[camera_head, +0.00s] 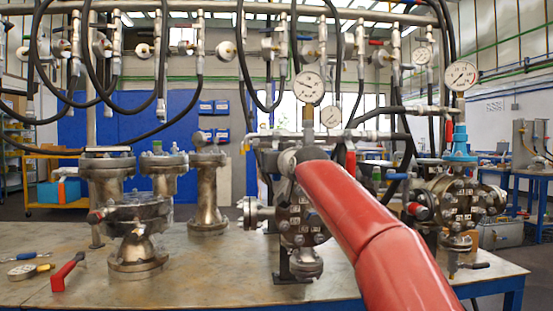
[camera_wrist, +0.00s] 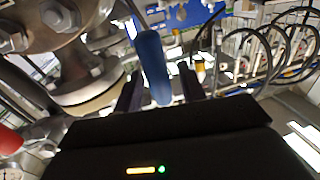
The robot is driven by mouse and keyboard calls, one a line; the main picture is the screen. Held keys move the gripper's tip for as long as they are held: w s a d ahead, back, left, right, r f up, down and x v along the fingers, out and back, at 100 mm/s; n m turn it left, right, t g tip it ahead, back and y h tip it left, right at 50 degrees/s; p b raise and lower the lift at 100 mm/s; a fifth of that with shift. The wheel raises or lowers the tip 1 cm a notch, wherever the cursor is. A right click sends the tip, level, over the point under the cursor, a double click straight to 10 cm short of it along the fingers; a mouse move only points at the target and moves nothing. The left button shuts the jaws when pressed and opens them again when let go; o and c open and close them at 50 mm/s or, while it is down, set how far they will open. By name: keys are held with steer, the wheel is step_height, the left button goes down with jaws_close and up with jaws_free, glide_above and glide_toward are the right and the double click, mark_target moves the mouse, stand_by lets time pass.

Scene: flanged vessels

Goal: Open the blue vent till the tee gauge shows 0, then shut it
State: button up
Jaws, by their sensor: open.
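In the wrist view a blue handle (camera_wrist: 150,55), which looks like the vent's, stands between the two dark fingers of my gripper (camera_wrist: 161,84). The fingers are apart, with a visible gap on the right side of the handle; contact on the left is unclear. In the head view my red arm hides my gripper. A round white gauge (camera_head: 308,88) stands above the middle vessel (camera_head: 300,222), with a smaller gauge (camera_head: 330,116) beside it. Another gauge (camera_head: 461,76) stands over the blue fitting (camera_head: 459,148) at right. Which is the tee gauge is unclear, and the needles are too small to read surely.
Flanged vessels (camera_head: 208,190) stand on the bench (camera_head: 200,275) at left. A red-handled tool (camera_head: 67,272) lies near its front left. Hoses and valves hang overhead. In the wrist view a bolted flange (camera_wrist: 88,85) is close on the left.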

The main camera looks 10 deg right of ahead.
steer(key=shift+c, duration=0.2)
jaws_close()
